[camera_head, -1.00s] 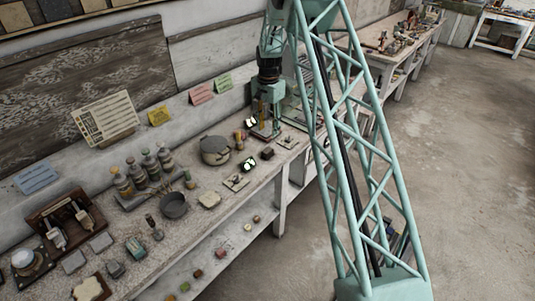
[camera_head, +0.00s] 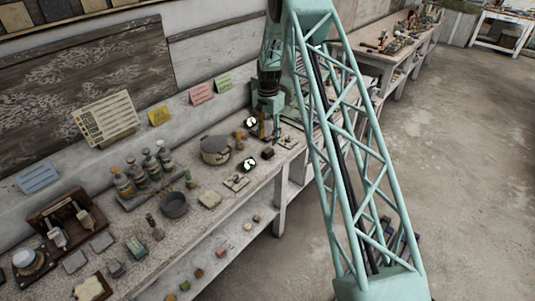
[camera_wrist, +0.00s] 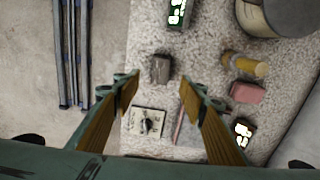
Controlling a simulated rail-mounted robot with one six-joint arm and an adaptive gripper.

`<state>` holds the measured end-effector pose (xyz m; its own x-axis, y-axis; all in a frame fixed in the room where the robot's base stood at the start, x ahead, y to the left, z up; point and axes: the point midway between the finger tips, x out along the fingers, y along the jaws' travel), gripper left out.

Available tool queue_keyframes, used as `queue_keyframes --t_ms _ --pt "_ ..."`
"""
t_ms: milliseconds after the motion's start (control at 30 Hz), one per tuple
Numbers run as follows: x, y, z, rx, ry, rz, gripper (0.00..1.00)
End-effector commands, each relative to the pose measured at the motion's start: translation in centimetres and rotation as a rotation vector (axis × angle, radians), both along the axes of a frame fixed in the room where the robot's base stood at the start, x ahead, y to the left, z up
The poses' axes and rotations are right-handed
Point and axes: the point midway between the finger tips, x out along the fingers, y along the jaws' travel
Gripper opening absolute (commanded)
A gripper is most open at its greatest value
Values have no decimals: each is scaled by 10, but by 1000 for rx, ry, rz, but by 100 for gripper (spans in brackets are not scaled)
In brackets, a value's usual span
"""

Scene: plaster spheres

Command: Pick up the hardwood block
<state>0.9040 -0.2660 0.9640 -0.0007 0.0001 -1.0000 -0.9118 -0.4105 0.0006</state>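A small dark brown block, which looks like the hardwood block, lies on the bench in the wrist view (camera_wrist: 160,68), just beyond my fingertips. It also shows in the head view (camera_head: 267,153), at the bench's front part. My gripper (camera_wrist: 160,84) is open and empty, its yellow-brown finger pads spread wide either side of the block's line. The block is not between the pads. In the head view my gripper (camera_head: 268,122) is over the bench, behind the block, with its fingers hard to make out.
A reddish block (camera_wrist: 247,92) and a yellow-ended cylinder (camera_wrist: 245,66) lie to the right. A dark green box (camera_wrist: 176,12) lies beyond the block. A square plate with a knob (camera_wrist: 148,122) lies below it. A round pot (camera_head: 215,150) stands left of my gripper.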

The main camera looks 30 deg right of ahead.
Motion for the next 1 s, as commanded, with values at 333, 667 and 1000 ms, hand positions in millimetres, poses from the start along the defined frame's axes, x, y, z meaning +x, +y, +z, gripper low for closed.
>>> queue_keyframes --t_ms 333,667,1000 --pt "0 0 -31 0 -1 0 39" --pt "0 0 -33 -1 -1 0 39" --pt "-1 2 -43 1 1 0 39"
